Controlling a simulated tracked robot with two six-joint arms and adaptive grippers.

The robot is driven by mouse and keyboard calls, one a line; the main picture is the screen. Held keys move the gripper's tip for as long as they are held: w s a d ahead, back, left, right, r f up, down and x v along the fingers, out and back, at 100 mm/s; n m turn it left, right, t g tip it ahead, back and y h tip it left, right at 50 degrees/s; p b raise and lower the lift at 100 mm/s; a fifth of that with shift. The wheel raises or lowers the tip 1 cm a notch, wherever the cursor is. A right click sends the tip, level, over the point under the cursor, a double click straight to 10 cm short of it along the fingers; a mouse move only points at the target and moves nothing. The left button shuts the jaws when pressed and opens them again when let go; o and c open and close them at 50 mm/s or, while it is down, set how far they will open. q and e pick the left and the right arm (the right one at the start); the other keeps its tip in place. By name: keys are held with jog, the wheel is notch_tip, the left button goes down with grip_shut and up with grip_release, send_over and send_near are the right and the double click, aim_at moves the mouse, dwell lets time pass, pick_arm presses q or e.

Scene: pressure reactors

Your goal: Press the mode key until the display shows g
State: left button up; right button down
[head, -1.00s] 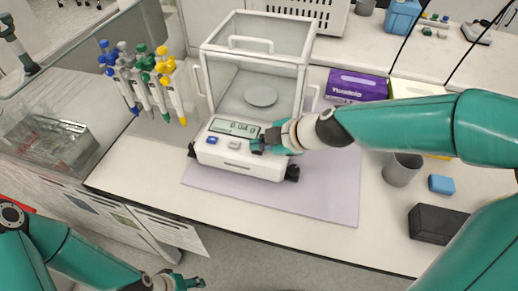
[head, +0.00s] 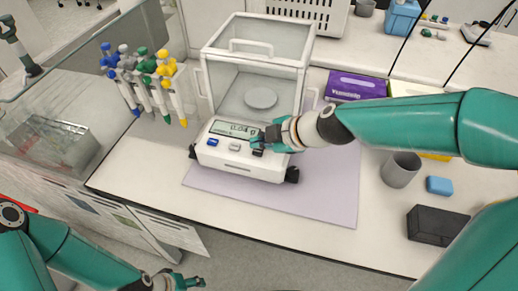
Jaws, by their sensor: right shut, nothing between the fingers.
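The white balance (head: 240,169) stands on the bench with a glass draft shield and a round pan (head: 260,98) inside. Its display (head: 233,129) shows small dark characters that look like a number ending in g, but they are too small to read surely. Below it are a blue key (head: 212,141), a grey key (head: 234,146) and a dark key (head: 257,151). My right gripper (head: 262,144) is shut and empty, with its tips right at the dark key; I cannot tell if they touch it. My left gripper (head: 190,282) is low at the front, away from the balance; its jaws are unclear.
The balance stands on a lilac mat (head: 320,195). Pipettes (head: 145,80) hang on a stand at the left. A purple box (head: 356,86), a grey cup (head: 400,170), a blue block (head: 440,185) and a black box (head: 436,225) are at the right.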

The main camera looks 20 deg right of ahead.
aim_at(260, 153)
jog(key=shift+r+p, duration=1.9)
jog(key=shift+r, duration=0.65)
